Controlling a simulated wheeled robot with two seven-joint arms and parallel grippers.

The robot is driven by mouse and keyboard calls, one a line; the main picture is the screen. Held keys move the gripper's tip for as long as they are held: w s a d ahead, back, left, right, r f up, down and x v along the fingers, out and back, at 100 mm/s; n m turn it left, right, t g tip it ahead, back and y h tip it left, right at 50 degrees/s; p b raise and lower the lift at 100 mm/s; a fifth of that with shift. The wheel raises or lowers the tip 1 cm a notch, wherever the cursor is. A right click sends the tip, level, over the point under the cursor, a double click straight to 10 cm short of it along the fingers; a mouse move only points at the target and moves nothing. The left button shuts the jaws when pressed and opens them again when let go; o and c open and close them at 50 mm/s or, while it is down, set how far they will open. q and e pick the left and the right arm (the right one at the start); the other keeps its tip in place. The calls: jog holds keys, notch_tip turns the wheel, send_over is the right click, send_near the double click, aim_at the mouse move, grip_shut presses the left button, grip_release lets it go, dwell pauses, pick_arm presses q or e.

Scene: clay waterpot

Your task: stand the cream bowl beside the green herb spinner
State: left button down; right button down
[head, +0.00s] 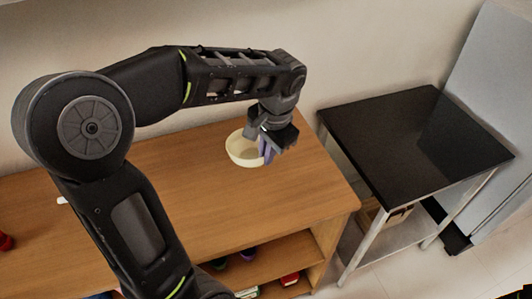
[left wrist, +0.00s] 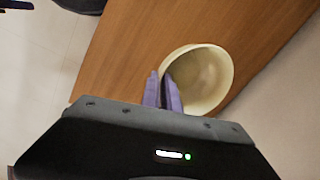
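The cream bowl (head: 240,148) is at the back right of the wooden cabinet top, open side up. My left gripper (head: 266,149) points down at the bowl's right side, its purple fingers close together at the rim. In the left wrist view the bowl (left wrist: 217,80) lies just beyond the fingers (left wrist: 162,88). One finger is outside the wall and the other overlaps the rim, so the gripper looks shut on it. I cannot tell whether the bowl's base touches the top. No green herb spinner can be made out.
The wooden cabinet top (head: 200,205) is mostly clear around the bowl. A black-topped table (head: 415,135) stands to the right across a gap. Several small items sit on the cabinet's lower shelf. A red thing (head: 6,241) shows at the left edge.

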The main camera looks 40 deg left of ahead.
pick_arm(q)
jog(key=w+d+f+n, duration=0.1)
jog(key=w+d+f, duration=0.1)
jog(key=w+d, duration=0.1)
jog(key=w+d+f+n, duration=0.1)
jog(key=w+d+f, duration=0.1)
jog(key=w+d, duration=0.2)
jog(key=w+d+f, duration=0.2)
jog(key=w+d, duration=0.2)
jog(key=shift+d+f+n, duration=0.25)
jog(key=shift+f+n, duration=0.15)
